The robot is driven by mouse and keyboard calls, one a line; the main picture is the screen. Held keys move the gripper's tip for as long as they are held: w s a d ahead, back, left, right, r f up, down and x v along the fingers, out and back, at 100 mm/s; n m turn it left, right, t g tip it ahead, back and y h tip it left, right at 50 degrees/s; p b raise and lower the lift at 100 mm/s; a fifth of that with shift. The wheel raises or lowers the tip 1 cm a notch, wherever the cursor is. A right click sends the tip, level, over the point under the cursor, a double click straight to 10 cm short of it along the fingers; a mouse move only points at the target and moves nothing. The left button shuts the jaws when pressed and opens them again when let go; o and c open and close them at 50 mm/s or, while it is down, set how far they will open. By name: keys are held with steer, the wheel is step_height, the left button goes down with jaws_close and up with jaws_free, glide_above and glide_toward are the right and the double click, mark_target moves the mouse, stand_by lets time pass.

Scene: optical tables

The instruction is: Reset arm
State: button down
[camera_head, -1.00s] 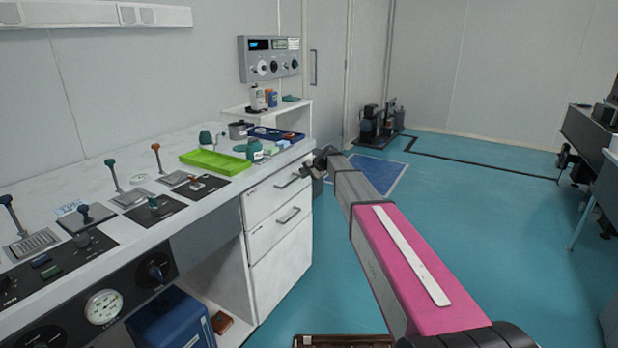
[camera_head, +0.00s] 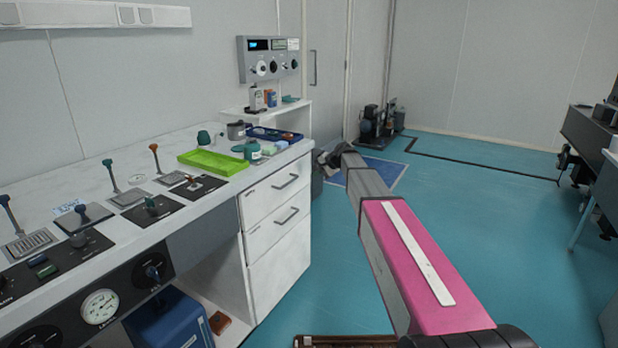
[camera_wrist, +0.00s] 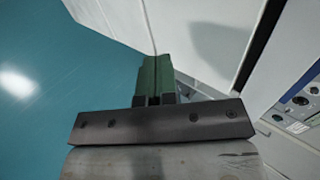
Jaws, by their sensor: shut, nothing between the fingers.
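My arm (camera_head: 412,262), with a pink panel, reaches forward over the teal floor. My gripper (camera_head: 328,158) is at its far end, small and dark, just right of the white drawer unit (camera_head: 276,225) and apart from it. In the wrist view my gripper (camera_wrist: 156,78) shows two green fingers pressed together with nothing between them.
The white bench (camera_head: 92,182) on the left carries levers, a green tray (camera_head: 214,162), a blue tray (camera_head: 274,135) and small containers. A blue mat (camera_head: 382,173) lies on the floor beyond my gripper. Black equipment (camera_head: 378,125) stands at the back. The middle floor is clear.

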steer(key=v, duration=0.6)
steer(key=s+d+f+n+g+h, duration=0.1)
steer(key=s+d+f+n+h, duration=0.1)
steer(key=s+d+f, duration=0.2)
steer(key=s+d+f+n+g+h, duration=0.2)
steer(key=s+d+f, duration=0.3)
steer(key=s+f, duration=0.6)
steer(key=s+d+f+n+g+h, duration=0.1)
steer(key=s+d+f+h, duration=0.3)
steer(key=s, duration=1.9)
step_height(320, 180, down, 4)
steer(key=shift+d+f+n+g, duration=0.1)
steer(key=shift+d+n+g, duration=0.15)
steer(key=shift+n+g, duration=0.2)
steer(key=shift+s, duration=0.1)
